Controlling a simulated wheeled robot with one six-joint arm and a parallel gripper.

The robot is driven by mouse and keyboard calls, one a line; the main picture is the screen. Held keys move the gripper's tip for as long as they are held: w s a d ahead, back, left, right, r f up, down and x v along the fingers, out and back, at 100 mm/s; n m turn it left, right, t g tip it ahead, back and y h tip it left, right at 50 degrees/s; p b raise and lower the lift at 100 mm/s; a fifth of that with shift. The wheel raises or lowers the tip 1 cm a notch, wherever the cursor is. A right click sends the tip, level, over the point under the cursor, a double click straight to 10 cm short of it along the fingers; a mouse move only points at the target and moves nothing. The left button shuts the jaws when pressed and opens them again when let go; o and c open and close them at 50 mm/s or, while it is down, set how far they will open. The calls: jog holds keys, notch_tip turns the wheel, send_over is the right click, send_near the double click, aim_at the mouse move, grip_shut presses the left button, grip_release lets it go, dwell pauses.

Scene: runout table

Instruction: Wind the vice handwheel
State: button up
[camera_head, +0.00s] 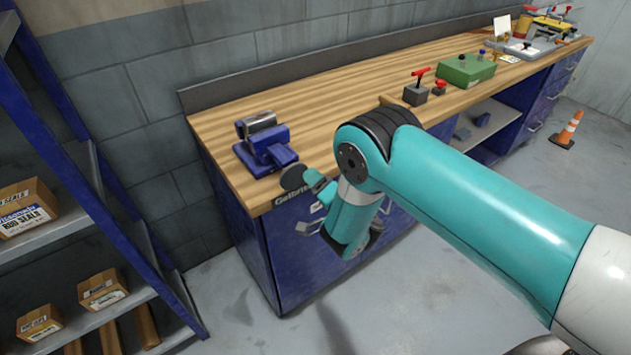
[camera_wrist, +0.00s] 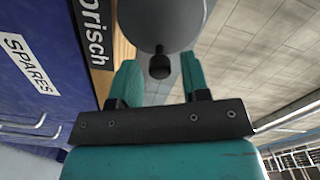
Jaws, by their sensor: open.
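The blue vice (camera_head: 268,150) with its metal jaws sits on the near left end of the wooden bench. Its grey round handwheel (camera_head: 292,177) stands out past the front edge of the bench. In the wrist view the handwheel (camera_wrist: 165,20) fills the top middle, and its dark handle knob (camera_wrist: 160,64) points towards me. My gripper (camera_wrist: 159,75) is open, one teal finger on each side of the knob in the picture. Gaps show on both sides, so neither finger visibly touches the knob. In the head view my gripper (camera_head: 312,182) is right beside the wheel, partly hidden by my wrist.
The wooden bench (camera_head: 330,112) runs to the back right. A grey block with a red handle (camera_head: 416,94) and a green box (camera_head: 466,70) stand on it. Blue drawers (camera_head: 290,250) are below. A blue shelf rack (camera_head: 110,205) with cartons is at left. An orange cone (camera_head: 567,131) stands far right.

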jog(key=m, duration=0.6)
jog(key=shift+m, duration=0.4)
grip_shut()
jog(key=shift+s+a+r+n+b, duration=0.1)
jog(key=shift+r+n+b, duration=0.1)
jog(key=shift+n, duration=0.65)
jog(key=shift+a+r+n+b, duration=0.1)
jog(key=shift+r+n, duration=0.1)
jog(key=shift+n, duration=0.65)
jog(key=shift+a+r+n+b, duration=0.1)
jog(key=shift+n+b, duration=0.6)
jog(key=shift+n, duration=0.3)
jog(key=shift+s+a+r+n, duration=0.15)
jog(key=shift+r+n, duration=0.1)
jog(key=shift+n, duration=0.45)
